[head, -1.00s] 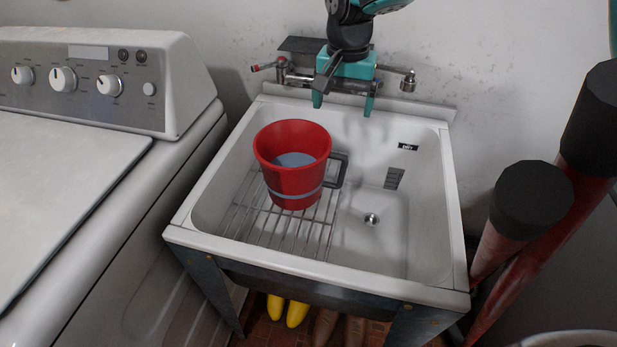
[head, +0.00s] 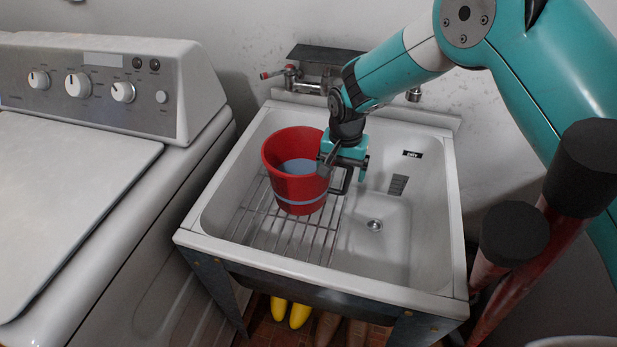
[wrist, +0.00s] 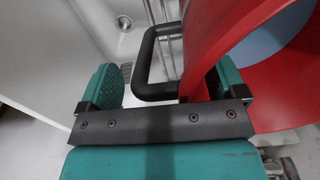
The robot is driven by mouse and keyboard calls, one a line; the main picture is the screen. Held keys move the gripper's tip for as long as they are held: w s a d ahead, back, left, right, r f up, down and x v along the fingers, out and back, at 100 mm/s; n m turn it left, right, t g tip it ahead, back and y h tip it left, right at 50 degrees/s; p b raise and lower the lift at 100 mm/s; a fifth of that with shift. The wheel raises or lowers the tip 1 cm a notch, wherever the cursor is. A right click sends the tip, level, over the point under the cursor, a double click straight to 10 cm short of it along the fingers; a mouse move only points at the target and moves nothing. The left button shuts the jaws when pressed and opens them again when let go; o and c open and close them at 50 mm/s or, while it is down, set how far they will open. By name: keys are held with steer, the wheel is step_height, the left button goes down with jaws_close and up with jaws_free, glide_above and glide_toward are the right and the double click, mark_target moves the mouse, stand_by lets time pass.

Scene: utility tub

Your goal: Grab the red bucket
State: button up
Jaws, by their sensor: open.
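The red bucket (head: 286,185) stands upright on the wire rack in the left part of the white tub. It has a pale stripe, grey-blue contents and a black handle (head: 347,184) on its right side. My gripper (head: 344,170) is open at the bucket's right rim, above the handle. In the wrist view my gripper (wrist: 168,84) has the black handle (wrist: 146,62) and the red bucket wall (wrist: 203,42) between its fingers. The right finger appears to be on the inner side of the rim. Whether either finger touches the bucket is unclear.
The white tub (head: 408,235) has bare floor and a drain right of the wire rack (head: 285,238). A faucet (head: 290,75) is on the back wall. A washing machine (head: 90,140) stands left. Dark-capped red posts (head: 515,232) stand right.

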steer(key=shift+f, duration=0.25)
jaws_close()
steer(key=shift+r, duration=0.1)
steer(key=shift+r, duration=0.15)
